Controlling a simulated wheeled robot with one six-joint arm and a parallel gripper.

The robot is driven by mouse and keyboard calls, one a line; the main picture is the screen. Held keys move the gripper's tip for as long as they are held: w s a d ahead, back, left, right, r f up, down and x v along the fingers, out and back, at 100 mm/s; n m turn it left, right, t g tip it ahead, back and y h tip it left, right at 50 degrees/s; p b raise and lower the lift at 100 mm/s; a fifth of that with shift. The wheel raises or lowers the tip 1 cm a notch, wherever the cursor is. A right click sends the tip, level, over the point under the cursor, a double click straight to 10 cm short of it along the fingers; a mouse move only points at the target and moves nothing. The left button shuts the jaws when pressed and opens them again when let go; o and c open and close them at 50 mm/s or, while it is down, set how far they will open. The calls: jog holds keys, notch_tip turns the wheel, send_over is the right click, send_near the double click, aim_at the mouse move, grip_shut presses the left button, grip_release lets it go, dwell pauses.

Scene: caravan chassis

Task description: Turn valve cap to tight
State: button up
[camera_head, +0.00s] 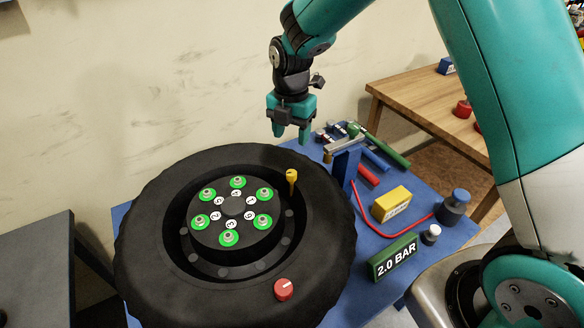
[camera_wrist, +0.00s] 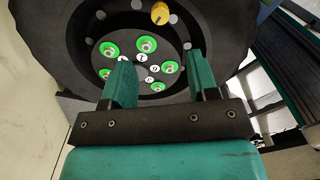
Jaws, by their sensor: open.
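A yellow cap (camera_head: 291,177) stands up at the wheel's inner edge, on its right side in the head view. It also shows at the top of the wrist view (camera_wrist: 160,13), beyond my fingertips. The black tyre (camera_head: 150,240) lies flat on the blue table. A red round knob (camera_head: 283,289) with a white mark sits on the tyre's near side; I cannot tell whether it or the yellow piece is the valve cap. My gripper (camera_head: 291,132) hangs above the tyre's far edge, fingers down, open and empty. In the wrist view its two fingers (camera_wrist: 160,62) stand apart.
The hub (camera_head: 236,207) carries several green-ringed nuts with number labels. On the blue table to the right are a blue block (camera_head: 345,168), a yellow box (camera_head: 391,204), a red hose, tools and a green "2.0 BAR" sign (camera_head: 393,257). A wooden table (camera_head: 425,95) stands behind.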

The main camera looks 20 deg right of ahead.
aim_at(292, 172)
notch_tip(292, 172, down, 12)
jog(key=p, duration=0.2)
jog(key=shift+f+p, duration=0.25)
jog(key=shift+p, duration=0.1)
jog(key=c, duration=0.9)
